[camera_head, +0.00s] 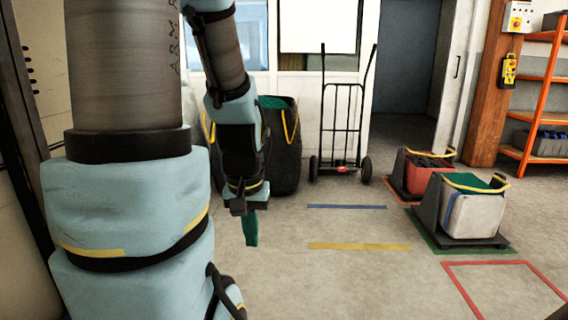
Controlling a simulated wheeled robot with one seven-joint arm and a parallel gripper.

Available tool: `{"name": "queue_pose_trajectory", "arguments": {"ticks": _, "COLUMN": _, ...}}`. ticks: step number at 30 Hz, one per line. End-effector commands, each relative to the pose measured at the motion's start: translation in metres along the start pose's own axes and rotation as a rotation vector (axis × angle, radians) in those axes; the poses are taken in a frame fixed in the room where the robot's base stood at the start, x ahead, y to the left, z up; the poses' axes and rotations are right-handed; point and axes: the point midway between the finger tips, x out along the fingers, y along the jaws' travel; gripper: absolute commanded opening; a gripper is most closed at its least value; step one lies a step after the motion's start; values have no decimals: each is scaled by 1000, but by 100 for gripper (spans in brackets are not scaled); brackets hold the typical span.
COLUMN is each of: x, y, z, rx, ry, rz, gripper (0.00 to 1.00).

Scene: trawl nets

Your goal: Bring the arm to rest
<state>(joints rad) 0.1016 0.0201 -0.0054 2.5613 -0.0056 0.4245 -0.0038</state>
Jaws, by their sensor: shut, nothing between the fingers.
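My arm (130,190) fills the left of the view, with a large pale blue and grey section up close. Its farther part runs down from the top to my gripper (251,232). The gripper points down in front of the dark bag, above the concrete floor. Its narrow teal end is shut, and nothing shows held in it. The fine detail of the fingertips is too small to see.
A dark bag (285,155) with yellow handles stands behind the gripper. A hand truck (342,125) leans by the wall. A red-filled bin (425,178) and a white bin (474,215) stand at right, near orange shelving (540,85). Taped floor (365,285) in front is clear.

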Motion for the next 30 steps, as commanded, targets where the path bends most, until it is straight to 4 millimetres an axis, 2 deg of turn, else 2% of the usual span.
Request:
{"name": "queue_pose_trajectory", "arguments": {"ticks": 1, "x": -23, "y": 0, "z": -3, "rx": 1, "ry": 1, "rz": 0, "gripper": 0}}
{"name": "queue_pose_trajectory", "arguments": {"ticks": 5, "x": -57, "y": 1, "z": -8, "rx": 1, "ry": 2, "rz": 0, "gripper": 0}}
{"name": "queue_pose_trajectory", "arguments": {"ticks": 18, "x": -194, "y": 1, "z": -28, "rx": 1, "ry": 3, "rz": 0, "gripper": 0}}
{"name": "queue_pose_trajectory", "arguments": {"ticks": 24, "x": -230, "y": 2, "z": -32, "rx": 1, "ry": 3, "rz": 0, "gripper": 0}}
{"name": "queue_pose_trajectory", "arguments": {"ticks": 30, "x": -238, "y": 2, "z": -34, "rx": 1, "ry": 3, "rz": 0, "gripper": 0}}
